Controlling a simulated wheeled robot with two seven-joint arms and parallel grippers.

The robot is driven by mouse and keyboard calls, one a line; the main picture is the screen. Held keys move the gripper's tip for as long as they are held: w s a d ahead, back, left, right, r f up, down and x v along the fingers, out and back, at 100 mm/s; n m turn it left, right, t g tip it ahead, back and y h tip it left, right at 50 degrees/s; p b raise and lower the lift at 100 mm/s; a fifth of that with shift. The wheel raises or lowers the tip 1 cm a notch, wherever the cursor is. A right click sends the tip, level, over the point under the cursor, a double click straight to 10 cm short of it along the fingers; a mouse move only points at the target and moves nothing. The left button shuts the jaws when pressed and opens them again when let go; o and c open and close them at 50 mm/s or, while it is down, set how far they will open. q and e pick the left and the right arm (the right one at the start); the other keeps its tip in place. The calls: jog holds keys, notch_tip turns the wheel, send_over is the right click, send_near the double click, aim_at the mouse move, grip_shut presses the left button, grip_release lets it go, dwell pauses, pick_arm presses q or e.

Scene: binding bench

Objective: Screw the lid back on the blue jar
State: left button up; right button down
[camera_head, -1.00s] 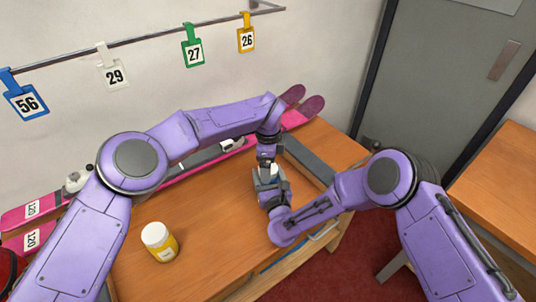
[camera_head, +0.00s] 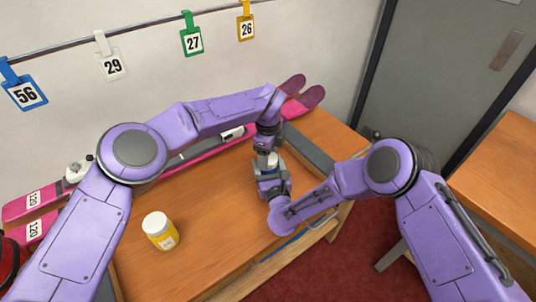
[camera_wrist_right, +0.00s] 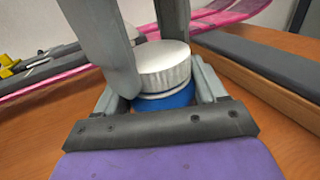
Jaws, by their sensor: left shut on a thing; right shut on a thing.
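The blue jar (camera_wrist_right: 165,100) stands upright, with its white ribbed lid (camera_wrist_right: 165,66) sitting level on top in the right wrist view. A thin pale band shows between lid and blue body; I cannot tell how tight the lid is. My right gripper (camera_wrist_right: 168,92) is shut on the jar body from the sides. My left gripper (camera_head: 268,158) comes down from above and is shut on the lid; its fingers straddle the lid in the right wrist view. In the head view the grippers hide most of the jar.
A yellow jar with a white lid (camera_head: 160,231) stands on the wooden bench (camera_head: 205,200) at the left. Pink skis (camera_head: 300,104) lie along the back. A grey strip (camera_wrist_right: 265,62) runs along the bench's right side. Numbered tags hang on the wall rail.

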pick_arm(q)
jog(key=o, duration=1.2)
jog(key=shift+r, duration=2.25)
jog(key=shift+r, duration=0.1)
jog(key=shift+c, duration=0.3)
notch_tip(320, 180, up, 3)
jog(key=shift+r+m, duration=0.15)
jog(key=shift+m, duration=0.75)
